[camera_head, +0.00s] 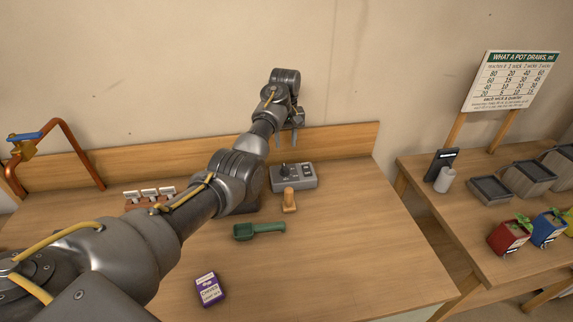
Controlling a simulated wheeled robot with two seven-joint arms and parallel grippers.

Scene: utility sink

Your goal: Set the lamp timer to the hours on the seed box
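A grey box with a dark knob (293,176), which looks like the lamp timer, sits on the wooden bench near the back wall. Its dial marks are too small to read. A purple and white seed box (209,289) lies near the front of the bench; its label seems to read "CHIVES", and its smaller print is unreadable. My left arm reaches across the bench from the lower left. My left gripper (287,135) is above and behind the grey box, apart from it, fingers pointing down and parted, with nothing seen between them. My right gripper is not in view.
A green scoop (259,230) and a small wooden piece (289,200) lie in front of the grey box. White labelled items (149,194) stand at the back left, near a copper pipe (68,133). A side table (438,195) holds trays, pots and a chart (511,80). The bench's front right is clear.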

